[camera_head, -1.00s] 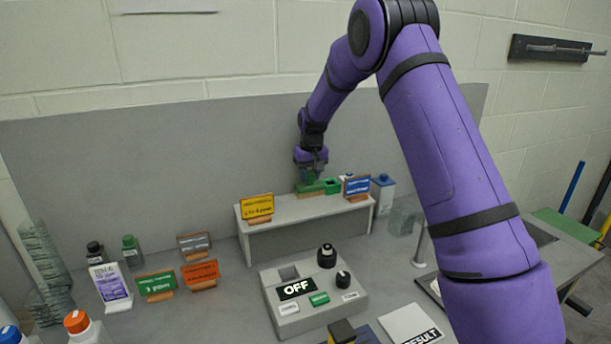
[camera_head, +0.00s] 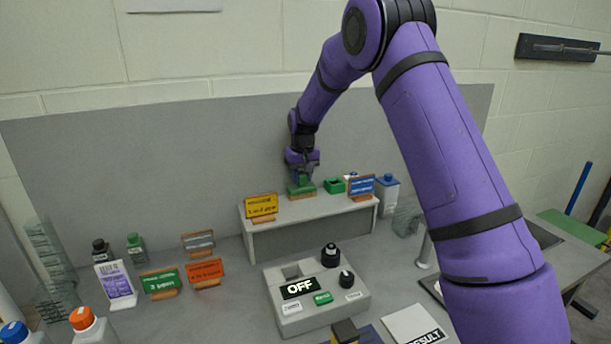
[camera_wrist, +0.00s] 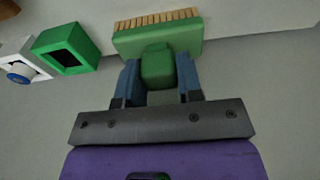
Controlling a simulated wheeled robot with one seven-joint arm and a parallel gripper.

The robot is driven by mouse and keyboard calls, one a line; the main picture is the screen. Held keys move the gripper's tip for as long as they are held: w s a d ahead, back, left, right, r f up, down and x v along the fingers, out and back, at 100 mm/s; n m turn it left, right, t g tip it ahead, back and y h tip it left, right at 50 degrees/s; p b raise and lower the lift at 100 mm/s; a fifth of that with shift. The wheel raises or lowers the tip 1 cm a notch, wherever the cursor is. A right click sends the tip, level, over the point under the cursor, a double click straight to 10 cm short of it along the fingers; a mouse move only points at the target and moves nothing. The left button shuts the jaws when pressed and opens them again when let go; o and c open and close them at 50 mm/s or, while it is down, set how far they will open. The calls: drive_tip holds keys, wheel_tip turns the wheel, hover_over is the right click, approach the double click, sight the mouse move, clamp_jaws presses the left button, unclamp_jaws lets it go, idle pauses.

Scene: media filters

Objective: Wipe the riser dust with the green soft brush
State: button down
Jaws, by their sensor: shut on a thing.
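The green soft brush (camera_head: 301,188) is on or just above the top of the grey riser (camera_head: 290,208), between the yellow sign and a green open holder. In the wrist view the brush (camera_wrist: 157,38) shows a green block with tan bristles pointing away from me. My gripper (camera_head: 302,164) is shut on its green handle; in the wrist view the blue fingers (camera_wrist: 158,82) sit on either side of that handle. I cannot tell whether the bristles touch the riser. No dust can be made out on the riser.
A green open holder (camera_head: 334,185), a blue sign (camera_head: 361,186) and a yellow sign (camera_head: 261,206) stand on the riser. A white bottle with a blue cap (camera_head: 388,194) stands behind its right end. A grey control box (camera_head: 316,294) reading OFF is in front.

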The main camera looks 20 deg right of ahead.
drive_tip(key=shift+a, duration=3.4)
drive_tip(key=shift+r, duration=0.1)
drive_tip(key=shift+r, duration=2.9)
drive_tip(key=shift+r, duration=0.1)
drive_tip(key=shift+r, duration=1.4)
